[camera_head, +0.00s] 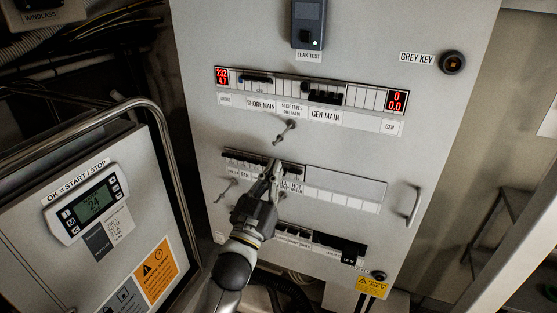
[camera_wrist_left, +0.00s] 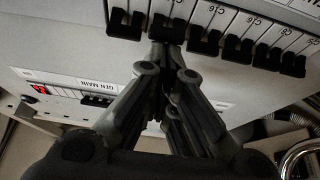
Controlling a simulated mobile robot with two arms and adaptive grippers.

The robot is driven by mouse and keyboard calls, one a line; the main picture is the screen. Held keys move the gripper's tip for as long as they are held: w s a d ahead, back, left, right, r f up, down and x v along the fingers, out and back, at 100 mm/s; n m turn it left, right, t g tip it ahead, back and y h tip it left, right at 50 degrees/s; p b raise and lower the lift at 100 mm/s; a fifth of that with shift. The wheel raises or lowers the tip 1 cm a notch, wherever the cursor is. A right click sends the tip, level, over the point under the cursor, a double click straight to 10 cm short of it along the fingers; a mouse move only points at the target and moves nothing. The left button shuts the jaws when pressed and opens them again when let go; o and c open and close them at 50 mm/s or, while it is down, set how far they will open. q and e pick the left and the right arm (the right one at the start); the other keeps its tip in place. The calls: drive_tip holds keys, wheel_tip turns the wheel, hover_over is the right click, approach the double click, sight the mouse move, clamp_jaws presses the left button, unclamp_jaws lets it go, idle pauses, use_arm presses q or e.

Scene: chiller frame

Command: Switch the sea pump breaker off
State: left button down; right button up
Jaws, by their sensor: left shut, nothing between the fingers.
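The middle breaker row (camera_head: 240,156) is set in the grey electrical panel (camera_head: 335,145). Its labels are partly covered by my left gripper and too small to read fully, so I cannot tell which breaker is the sea pump. My left gripper (camera_head: 274,168) is shut and empty, with its fingertips at this row. In the left wrist view, the closed fingertips (camera_wrist_left: 168,32) are at the black breaker levers (camera_wrist_left: 205,42). They overlap one lever, and I cannot tell whether they touch it. My right gripper is not in view.
The upper row has the GEN MAIN label (camera_head: 325,117) and red displays (camera_head: 397,101). A latch handle (camera_head: 286,131) sticks out just above the middle row. A lower breaker row (camera_head: 330,243) and a door handle (camera_head: 413,205) are nearby. A chiller control box (camera_head: 88,203) stands left.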

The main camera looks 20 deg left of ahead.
use_arm(q)
drive_tip(key=shift+f+t+b, duration=0.3)
drive_tip(key=shift+b, duration=0.3)
idle(0.3)
drive_tip(key=shift+f+b, duration=0.2)
drive_tip(key=shift+b, duration=0.3)
drive_tip(key=shift+r, duration=0.1)
drive_tip(key=v, duration=1.2)
